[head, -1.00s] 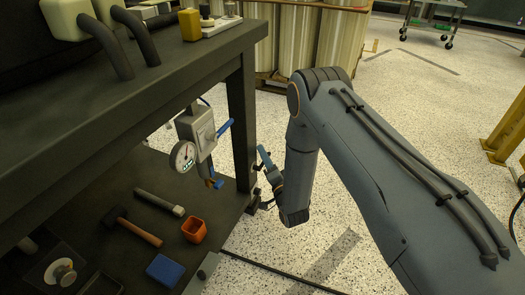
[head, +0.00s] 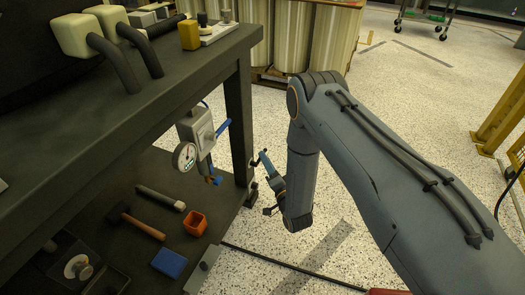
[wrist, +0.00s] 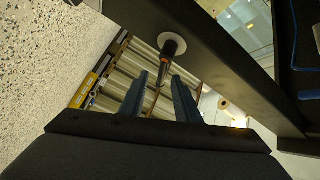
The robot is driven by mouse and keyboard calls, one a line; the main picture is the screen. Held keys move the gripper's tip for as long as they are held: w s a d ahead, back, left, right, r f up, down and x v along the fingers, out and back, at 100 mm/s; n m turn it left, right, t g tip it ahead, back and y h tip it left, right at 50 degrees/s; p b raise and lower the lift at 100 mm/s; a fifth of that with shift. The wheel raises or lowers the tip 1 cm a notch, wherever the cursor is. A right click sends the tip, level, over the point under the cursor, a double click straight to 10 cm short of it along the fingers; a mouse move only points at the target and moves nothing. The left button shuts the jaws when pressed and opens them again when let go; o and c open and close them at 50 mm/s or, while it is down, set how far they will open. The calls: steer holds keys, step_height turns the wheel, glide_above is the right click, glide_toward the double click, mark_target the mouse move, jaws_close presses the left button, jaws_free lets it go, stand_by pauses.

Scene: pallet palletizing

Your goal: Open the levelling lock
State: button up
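In the wrist view a short black handle (wrist: 172,46) with a red band sits on a metal rod beside a dark beam; I take it for the levelling lock, but no label shows. My gripper (wrist: 161,82) has its two blue-grey fingers apart, pointing at it. The rod's lower end shows between the fingertips; I cannot tell whether it lies between them or beyond. In the head view my gripper (head: 266,170) is low, just right of the dark bench leg (head: 239,125). A small dark part (head: 252,192) at the leg's foot is too small to make out.
A grey box (head: 196,128) with a dial gauge (head: 184,156) and blue lever (head: 222,128) hangs under the bench top. The lower shelf holds a hammer (head: 140,225), an orange cup (head: 195,223) and a blue block (head: 169,263).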

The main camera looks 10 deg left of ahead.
steer(key=r+g+h+p, duration=0.1)
steer(key=p, duration=0.4)
steer(key=r+n+g+h+p, duration=0.1)
steer(key=p, duration=0.5)
steer(key=shift+w+d+n+g, duration=0.2)
steer(key=shift+n+g, duration=0.1)
steer(key=shift+g, duration=0.1)
steer(key=b+x, duration=0.2)
steer(key=x, duration=0.6)
steer(key=shift+s+f, duration=0.1)
steer(key=shift+c, duration=0.4)
jaws_close()
